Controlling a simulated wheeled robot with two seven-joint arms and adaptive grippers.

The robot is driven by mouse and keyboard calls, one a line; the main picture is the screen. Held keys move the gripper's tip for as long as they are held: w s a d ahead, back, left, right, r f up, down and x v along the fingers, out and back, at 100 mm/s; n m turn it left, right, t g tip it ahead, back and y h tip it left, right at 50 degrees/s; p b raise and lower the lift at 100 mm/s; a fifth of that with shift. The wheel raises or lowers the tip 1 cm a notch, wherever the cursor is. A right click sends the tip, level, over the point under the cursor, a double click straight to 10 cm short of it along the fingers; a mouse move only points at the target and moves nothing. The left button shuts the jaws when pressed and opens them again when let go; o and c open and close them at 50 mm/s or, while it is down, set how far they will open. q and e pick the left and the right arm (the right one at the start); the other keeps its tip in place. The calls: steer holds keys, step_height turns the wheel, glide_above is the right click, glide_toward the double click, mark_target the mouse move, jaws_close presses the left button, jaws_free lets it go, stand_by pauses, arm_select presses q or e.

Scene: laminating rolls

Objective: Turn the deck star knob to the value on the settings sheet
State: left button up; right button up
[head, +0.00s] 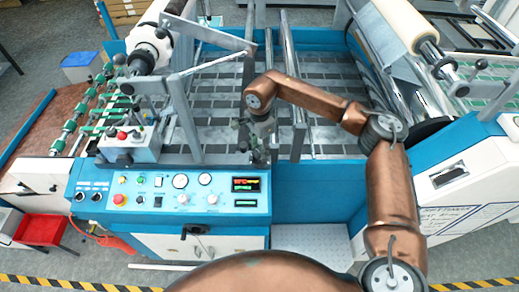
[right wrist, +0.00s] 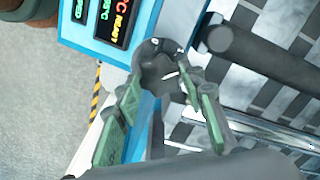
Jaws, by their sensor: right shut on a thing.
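My right gripper (head: 259,146) reaches down at the back right corner of the blue control panel, beside the roller deck. In the right wrist view, its green-padded fingers (right wrist: 160,88) stand on either side of a dark lobed star knob (right wrist: 158,62) and are shut on it. The fingers and the arm largely hide the knob in the head view. Its pointer and scale cannot be read. I cannot pick out the settings sheet with certainty. My left gripper is not in view.
The blue control panel (head: 150,205) carries gauges, buttons and a small lit display (head: 246,184). Metal bars and rollers (head: 300,100) stand close to my right arm. A white roll (head: 398,25) is at the back right. A red bin (head: 40,231) stands at the left.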

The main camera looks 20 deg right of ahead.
steer(key=m, duration=0.4)
steer(key=shift+m, duration=0.3)
steer(key=m, duration=0.5)
steer(key=shift+m, duration=0.3)
steer(key=m+p, duration=0.1)
steer(key=m, duration=0.9)
steer(key=o, duration=1.1)
